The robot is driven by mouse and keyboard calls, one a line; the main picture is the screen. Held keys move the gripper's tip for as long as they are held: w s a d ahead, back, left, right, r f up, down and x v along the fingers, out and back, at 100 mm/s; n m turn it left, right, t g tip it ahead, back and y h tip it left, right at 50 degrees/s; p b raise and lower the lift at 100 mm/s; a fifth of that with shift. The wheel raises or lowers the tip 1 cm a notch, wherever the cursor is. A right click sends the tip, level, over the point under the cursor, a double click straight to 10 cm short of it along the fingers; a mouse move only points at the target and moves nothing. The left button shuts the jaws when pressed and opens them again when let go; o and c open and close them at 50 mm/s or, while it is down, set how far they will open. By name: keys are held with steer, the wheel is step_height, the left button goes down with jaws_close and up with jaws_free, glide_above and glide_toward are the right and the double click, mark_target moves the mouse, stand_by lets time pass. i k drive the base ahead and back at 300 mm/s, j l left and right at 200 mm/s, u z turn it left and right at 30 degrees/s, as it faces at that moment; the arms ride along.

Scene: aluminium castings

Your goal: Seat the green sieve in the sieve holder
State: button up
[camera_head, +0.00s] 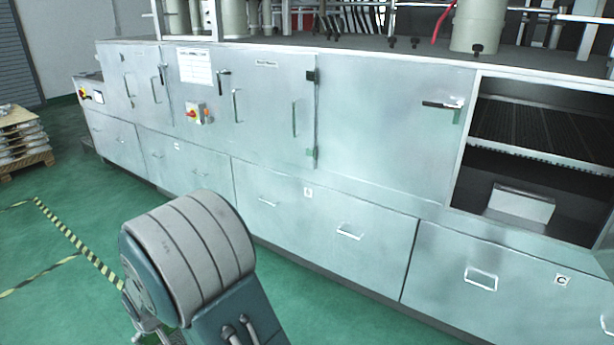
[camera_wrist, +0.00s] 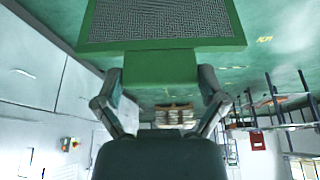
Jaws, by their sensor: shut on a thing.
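The green sieve (camera_wrist: 243,35) shows at the top of the wrist view, with a green frame around a grey mesh and a green tab. My gripper (camera_wrist: 162,76) has a finger on each side of the tab and is shut on it. The far part of the sieve is cut off by the picture edge. In the head view, neither my gripper nor the sieve shows; only a part of my arm is in the foreground. I cannot make out a sieve holder for certain in either view.
A long metal cabinet (camera_head: 388,130) with doors, handles and drawers runs across the head view. An open compartment at right has a slatted shelf (camera_head: 535,125) and a metal box (camera_head: 520,204). Stacked castings (camera_head: 20,135) stand at far left.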

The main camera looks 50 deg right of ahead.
mark_target(539, 209)
steer(key=l+z, duration=0.15)
steer(key=z, duration=0.3)
steer(key=l+z, duration=0.15)
steer(key=z, duration=0.3)
steer(key=l+z, duration=0.1)
steer(key=z, duration=0.35)
steer(key=i+l+z, duration=0.1)
steer(key=l+z, duration=0.15)
steer(key=z, duration=0.15)
steer(key=i+l+z, duration=0.15)
steer(key=z, duration=0.25)
steer(key=i+l+z, duration=0.15)
steer(key=l+z, duration=0.15)
steer(key=z, duration=0.15)
